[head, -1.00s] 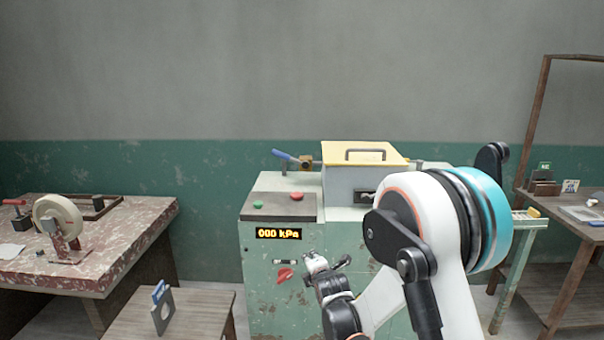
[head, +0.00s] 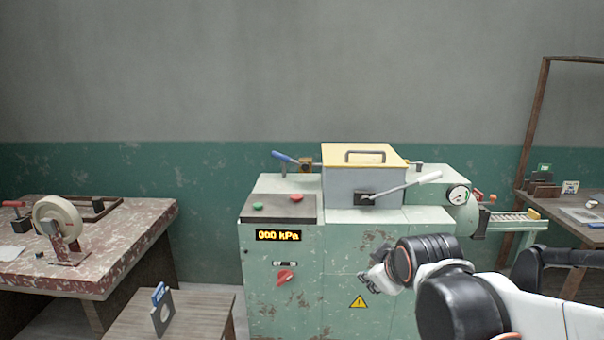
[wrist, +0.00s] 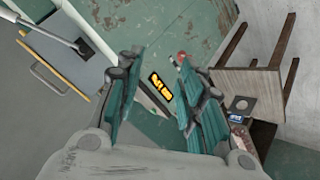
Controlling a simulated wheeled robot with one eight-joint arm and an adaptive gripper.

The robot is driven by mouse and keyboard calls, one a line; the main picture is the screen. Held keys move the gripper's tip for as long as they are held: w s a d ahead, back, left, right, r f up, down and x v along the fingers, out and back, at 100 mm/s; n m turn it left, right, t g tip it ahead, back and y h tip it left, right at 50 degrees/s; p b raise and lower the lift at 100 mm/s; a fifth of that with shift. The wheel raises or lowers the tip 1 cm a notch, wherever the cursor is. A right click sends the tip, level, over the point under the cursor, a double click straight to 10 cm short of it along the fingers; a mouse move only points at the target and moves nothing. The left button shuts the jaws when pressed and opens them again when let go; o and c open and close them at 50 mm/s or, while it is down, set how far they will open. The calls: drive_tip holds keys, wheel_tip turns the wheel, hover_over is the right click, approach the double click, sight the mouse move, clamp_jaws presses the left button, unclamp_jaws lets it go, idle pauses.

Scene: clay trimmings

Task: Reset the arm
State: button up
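My arm reaches in from the right in the head view, bent low in front of the green machine (head: 325,270). The display (head: 278,235) reads 000 kPa in the head view. The machine's yellow lid (head: 365,153) is down, and a lever with a white grip (head: 428,178) slants up to the right.
A low wooden stool (head: 190,312) with a grey plate and blue item stands front left. A red worn table (head: 130,245) with a tape wheel (head: 60,220) is farther left. Floor shows between stool and machine.

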drive_tip(key=s+d+f+m+g, duration=0.1)
drive_tip(key=s+m, duration=0.3)
drive_tip(key=s, duration=0.5)
drive_tip(key=s+d+f+m+g, duration=0.1)
drive_tip(key=s+d+m, duration=0.2)
drive_tip(key=s, duration=0.7)
drive_tip(key=shift+s+f+m, duration=0.25)
drive_tip(key=shift+m, duration=0.45)
